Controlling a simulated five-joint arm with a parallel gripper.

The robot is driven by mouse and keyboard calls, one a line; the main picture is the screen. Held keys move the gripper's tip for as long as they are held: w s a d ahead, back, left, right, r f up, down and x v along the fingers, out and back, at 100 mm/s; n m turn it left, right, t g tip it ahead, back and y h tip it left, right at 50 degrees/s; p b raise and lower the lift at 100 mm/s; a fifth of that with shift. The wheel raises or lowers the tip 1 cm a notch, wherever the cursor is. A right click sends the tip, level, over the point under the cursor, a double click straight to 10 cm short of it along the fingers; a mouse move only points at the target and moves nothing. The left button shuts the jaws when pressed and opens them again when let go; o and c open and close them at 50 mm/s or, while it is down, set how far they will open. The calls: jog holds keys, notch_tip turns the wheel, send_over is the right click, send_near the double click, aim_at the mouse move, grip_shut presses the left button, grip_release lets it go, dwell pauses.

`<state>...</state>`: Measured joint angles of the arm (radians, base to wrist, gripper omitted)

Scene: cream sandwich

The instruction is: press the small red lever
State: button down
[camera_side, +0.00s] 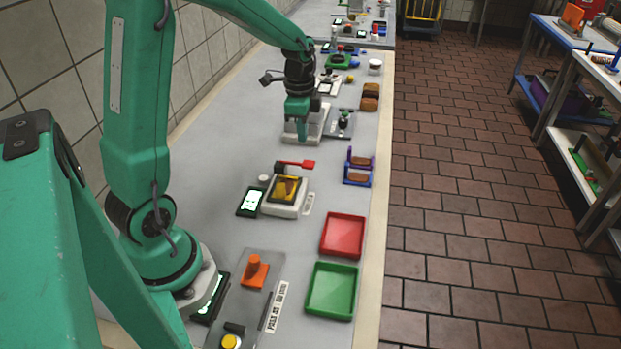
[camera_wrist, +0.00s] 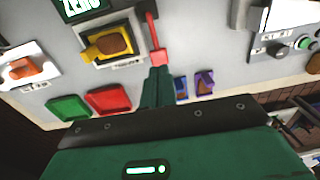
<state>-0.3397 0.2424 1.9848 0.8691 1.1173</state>
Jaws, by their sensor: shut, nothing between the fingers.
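My green gripper (camera_side: 302,136) is shut and empty and points down. In the side view its tips are a little above and beyond the lever's end. In the wrist view the gripper (camera_wrist: 157,73) lines up with that end. A gap shows in the side view; whether they touch is unclear in the wrist view.
A red tray (camera_side: 343,235) and a green tray (camera_side: 331,290) lie near the table's right edge. Blue and purple racks (camera_side: 358,177) with brown slices stand right of the lever. A white machine (camera_side: 320,122) stands behind my gripper.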

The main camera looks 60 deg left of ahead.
aim_at(304, 163)
jog(key=shift+w+d+f, duration=0.1)
jog(key=shift+f, duration=1.45)
jog(key=shift+w+d+f, duration=0.1)
jog(key=shift+f, duration=1.4)
jog(key=shift+f, duration=1.5)
jog(key=shift+r, duration=0.1)
jog(key=shift+s, duration=0.1)
jog(key=shift+s+a+r, duration=0.25)
jog(key=shift+s+a, duration=0.3)
jog(key=shift+s+a+r, duration=0.2)
jog(key=shift+s+a, duration=0.3)
jog(key=shift+s, duration=0.05)
